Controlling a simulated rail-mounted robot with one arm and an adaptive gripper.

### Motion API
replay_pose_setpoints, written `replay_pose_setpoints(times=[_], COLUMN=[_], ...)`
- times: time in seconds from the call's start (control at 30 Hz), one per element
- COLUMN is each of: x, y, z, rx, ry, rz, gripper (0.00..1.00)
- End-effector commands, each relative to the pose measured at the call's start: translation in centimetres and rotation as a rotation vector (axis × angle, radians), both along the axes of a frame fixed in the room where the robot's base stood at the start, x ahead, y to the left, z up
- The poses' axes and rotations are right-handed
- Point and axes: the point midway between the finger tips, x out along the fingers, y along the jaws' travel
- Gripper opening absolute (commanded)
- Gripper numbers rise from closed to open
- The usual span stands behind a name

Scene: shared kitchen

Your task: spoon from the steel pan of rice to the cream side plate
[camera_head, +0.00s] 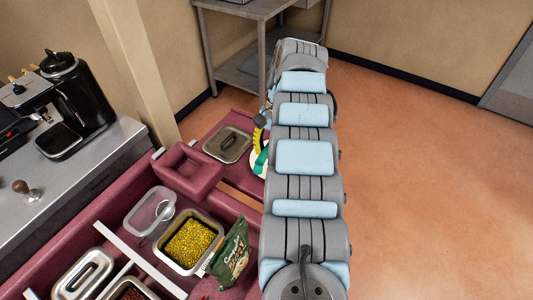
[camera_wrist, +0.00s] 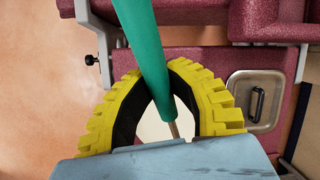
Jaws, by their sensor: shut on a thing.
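My gripper (camera_wrist: 155,75), with yellow ribbed fingers, is shut on the green handle of the spoon (camera_wrist: 146,45). A thin metal shaft shows below the handle; the spoon's bowl is hidden. The cream side plate (camera_wrist: 150,128) shows partly behind the fingers and shaft, and I cannot tell whether the spoon touches it. In the head view my gripper (camera_head: 261,132) and the green handle (camera_head: 262,160) are mostly behind my arm, with a sliver of the plate showing. The steel pan (camera_head: 172,263) holds yellow grains and stands lower left of my gripper.
A steel lid (camera_head: 228,144) lies on the red counter left of the plate. A clear tub (camera_head: 147,208) with a ladle and a green packet (camera_head: 231,258) flank the pan. A coffee machine (camera_head: 75,95) stands at left. The orange floor at right is clear.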

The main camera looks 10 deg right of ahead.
Motion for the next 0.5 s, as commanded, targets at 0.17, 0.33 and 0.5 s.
replay_pose_setpoints(times=[0.17, 0.33, 0.5], x=[0.0, 0.0, 0.0], y=[0.0, -0.1, 0.0], z=[-1.4, -2.8, -4.4], rx=[0.000, 0.000, 0.000], ry=[0.000, -0.001, -0.002], rz=[0.000, -0.001, 0.000], gripper=[0.00, 0.00, 0.00])
